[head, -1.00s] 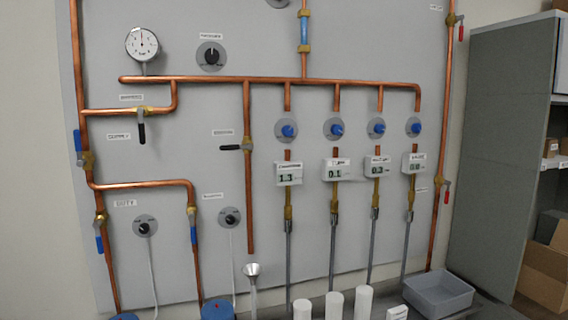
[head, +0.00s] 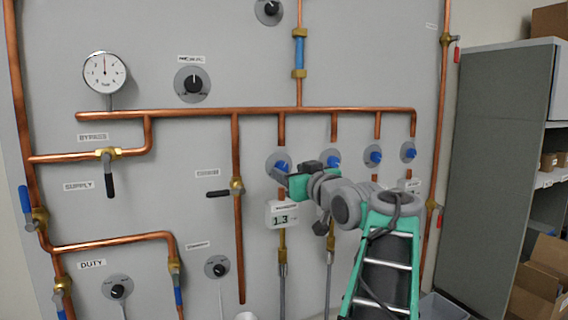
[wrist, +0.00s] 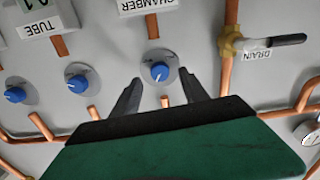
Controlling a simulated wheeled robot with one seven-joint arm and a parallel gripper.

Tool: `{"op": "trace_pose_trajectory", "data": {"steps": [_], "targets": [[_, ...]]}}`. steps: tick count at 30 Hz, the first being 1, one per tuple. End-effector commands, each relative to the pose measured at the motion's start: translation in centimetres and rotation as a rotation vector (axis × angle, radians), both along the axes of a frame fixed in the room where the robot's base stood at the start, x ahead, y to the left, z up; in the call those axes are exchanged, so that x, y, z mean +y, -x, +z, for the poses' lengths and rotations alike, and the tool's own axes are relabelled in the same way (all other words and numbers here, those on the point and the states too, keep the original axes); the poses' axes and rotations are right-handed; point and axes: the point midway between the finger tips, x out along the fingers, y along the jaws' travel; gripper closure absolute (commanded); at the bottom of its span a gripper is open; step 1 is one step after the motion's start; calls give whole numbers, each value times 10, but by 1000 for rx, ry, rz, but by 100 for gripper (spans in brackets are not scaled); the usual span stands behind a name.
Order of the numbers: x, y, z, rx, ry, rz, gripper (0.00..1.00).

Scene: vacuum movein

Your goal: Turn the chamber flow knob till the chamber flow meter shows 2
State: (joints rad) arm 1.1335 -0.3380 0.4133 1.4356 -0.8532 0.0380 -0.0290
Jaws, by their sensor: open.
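The chamber flow knob (head: 282,166) is the leftmost blue knob in the row on the panel, partly hidden by my arm in the head view. In the wrist view the blue knob (wrist: 159,71) sits on its grey disc by the CHAMBER label (wrist: 148,5). My gripper (wrist: 161,84) is open, its fingers either side of the knob in the picture, without visible contact. In the head view my gripper (head: 284,177) is at this knob. The chamber flow meter (head: 283,214) below reads about 1.3.
Other blue knobs (head: 374,156) stand to the right, and two (wrist: 77,80) show in the wrist view. The drain valve's dark lever (head: 218,193) is left of the chamber meter. Copper pipes (head: 200,113) run above. A grey cabinet (head: 490,150) stands right.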

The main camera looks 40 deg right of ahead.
Motion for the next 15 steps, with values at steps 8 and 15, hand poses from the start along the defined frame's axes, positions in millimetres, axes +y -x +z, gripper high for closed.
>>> {"op": "trace_pose_trajectory", "data": {"steps": [8, 15], "targets": [[-10, -31, 1, 2, -1, -2, 48], [-11, -30, 0, 2, 1, -5, 50]]}}
